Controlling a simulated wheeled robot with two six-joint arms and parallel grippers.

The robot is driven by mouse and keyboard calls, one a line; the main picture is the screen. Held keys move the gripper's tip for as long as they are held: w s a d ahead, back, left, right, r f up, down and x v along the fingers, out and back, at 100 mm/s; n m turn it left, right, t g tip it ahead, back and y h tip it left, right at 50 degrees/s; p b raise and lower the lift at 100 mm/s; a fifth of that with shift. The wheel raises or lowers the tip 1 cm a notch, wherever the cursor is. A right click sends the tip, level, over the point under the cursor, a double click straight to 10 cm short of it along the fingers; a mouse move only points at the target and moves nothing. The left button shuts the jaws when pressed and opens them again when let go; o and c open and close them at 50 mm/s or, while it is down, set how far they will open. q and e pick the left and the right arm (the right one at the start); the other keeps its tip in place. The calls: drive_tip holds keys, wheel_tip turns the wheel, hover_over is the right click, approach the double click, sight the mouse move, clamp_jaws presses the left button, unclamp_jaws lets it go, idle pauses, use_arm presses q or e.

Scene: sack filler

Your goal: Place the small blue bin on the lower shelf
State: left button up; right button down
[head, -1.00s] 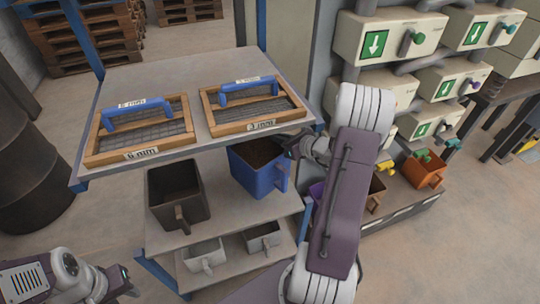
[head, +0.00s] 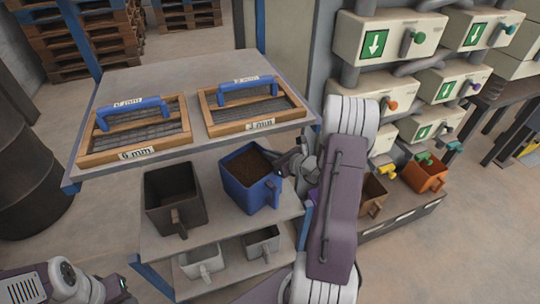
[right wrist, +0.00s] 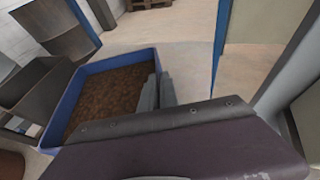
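The blue bin (head: 250,197), with a front handle and brown granular fill, is at the right of the rack's middle level, under the top shelf's front edge. I cannot tell whether its base touches the middle shelf (head: 215,218). My right gripper (head: 285,171) is at the bin's right rim. In the right wrist view, its fingers (right wrist: 157,94) straddle the rim of the blue bin (right wrist: 115,66) and look closed on it. The lower shelf (head: 221,281) holds two small grey bins. My left gripper (head: 120,289) is low at the left; its fingertips are unclear.
A dark bin (head: 174,206) stands left of the blue one. Grey bins (head: 202,263) and (head: 262,242) fill much of the lower shelf's visible front. Two sieves (head: 135,136) lie on the top shelf. An orange bin (head: 425,176) stands under the dispensers at right.

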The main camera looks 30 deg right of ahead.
drive_tip(key=c, duration=1.6)
unclamp_jaws()
drive_tip(key=shift+f, duration=0.1)
drive_tip(key=shift+s+r+p, duration=0.1)
drive_tip(key=shift+r+p, duration=0.2)
drive_tip(key=shift+p, duration=0.05)
drive_tip(key=p+v, duration=0.2)
drive_tip(key=v, duration=0.9)
drive_tip(key=shift+s+r, duration=0.1)
drive_tip(key=shift+s, duration=0.25)
